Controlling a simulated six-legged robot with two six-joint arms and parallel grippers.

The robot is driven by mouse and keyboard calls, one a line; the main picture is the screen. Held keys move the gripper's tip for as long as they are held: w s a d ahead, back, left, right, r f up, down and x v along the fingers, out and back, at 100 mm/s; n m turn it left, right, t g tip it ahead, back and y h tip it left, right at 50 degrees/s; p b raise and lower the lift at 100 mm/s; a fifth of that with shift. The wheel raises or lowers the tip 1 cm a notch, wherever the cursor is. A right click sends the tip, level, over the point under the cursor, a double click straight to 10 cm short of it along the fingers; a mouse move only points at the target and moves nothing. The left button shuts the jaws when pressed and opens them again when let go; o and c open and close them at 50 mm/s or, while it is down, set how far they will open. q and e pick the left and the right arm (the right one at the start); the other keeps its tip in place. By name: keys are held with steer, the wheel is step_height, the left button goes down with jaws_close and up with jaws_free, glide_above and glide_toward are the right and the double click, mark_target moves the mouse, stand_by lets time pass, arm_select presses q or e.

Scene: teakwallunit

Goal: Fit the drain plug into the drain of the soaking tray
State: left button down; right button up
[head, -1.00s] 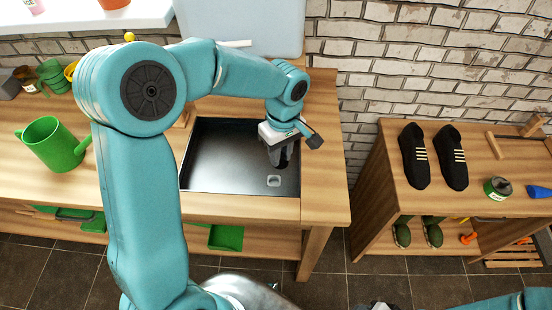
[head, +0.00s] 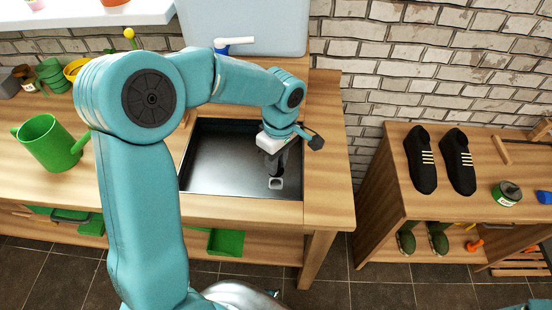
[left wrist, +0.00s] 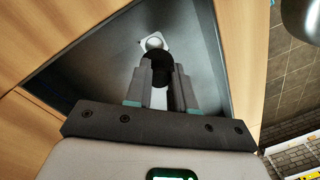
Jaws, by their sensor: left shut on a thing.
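The soaking tray (head: 215,165) is a dark, shallow rectangular basin set in the wooden bench. Its drain (head: 276,184) is a small pale square fitting with a round centre, near the tray's front right corner. It also shows in the left wrist view (left wrist: 153,41). My left gripper (head: 275,170) points down over the tray, just behind the drain in the head view. It is shut on the drain plug (left wrist: 158,61), a black round piece at the fingertips. The plug appears beside the drain, overlapping its near edge; contact cannot be told. My right gripper is out of view.
A green watering can (head: 50,145) stands on the bench (head: 325,170) at left. A blue-handled tap (head: 232,44) is behind the tray. A lower shelf unit (head: 400,190) at right holds black shoes (head: 421,160) and a tin (head: 507,194). The tray is otherwise empty.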

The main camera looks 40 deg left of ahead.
arm_select(q)
steer(key=shift+f+b, duration=1.05)
steer(key=shift+f, duration=0.65)
stand_by(0.5)
steer(key=shift+f+b, duration=1.3)
steer(key=shift+b, duration=0.05)
steer(key=c, duration=0.9)
jaws_free()
steer(key=shift+r, duration=0.1)
steer(key=r, duration=0.5)
steer(key=w+r+p, duration=0.1)
steer(key=r, duration=0.4)
steer(key=r+p, duration=0.1)
steer(key=r, duration=0.5)
steer(key=shift+w+r, duration=0.1)
steer(key=shift+w, duration=0.2)
